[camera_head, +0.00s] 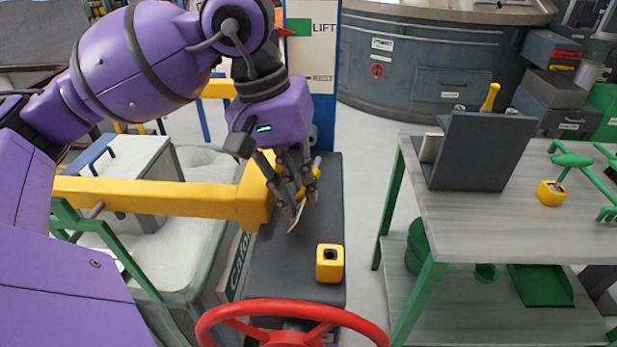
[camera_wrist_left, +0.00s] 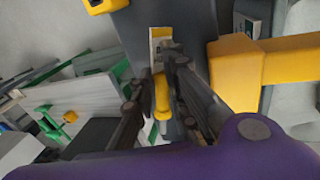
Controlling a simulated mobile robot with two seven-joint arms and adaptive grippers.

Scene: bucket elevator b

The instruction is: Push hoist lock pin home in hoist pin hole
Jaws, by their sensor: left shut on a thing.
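My left gripper (camera_head: 300,205) points down over the dark column top (camera_head: 290,260), beside the end of a yellow beam (camera_head: 256,200). It is shut on a yellow piece, which I take as the hoist lock pin (camera_wrist_left: 162,97), seen between the fingers in the left wrist view. The fingers hide much of it. A pale flat piece (camera_wrist_left: 160,42) shows just beyond the fingertips. A yellow block with a dark square hole (camera_head: 329,263) sits on the column top, apart from the gripper. I cannot tell whether that is the hoist pin hole. My right gripper is out of view.
A red handwheel (camera_head: 292,326) stands at the front. To the right, a grey table (camera_head: 460,215) with green legs carries a dark upright panel (camera_head: 483,150) and a small yellow block (camera_head: 550,192). A blue-edged LIFT sign (camera_head: 312,50) stands behind. Floor between column and table is clear.

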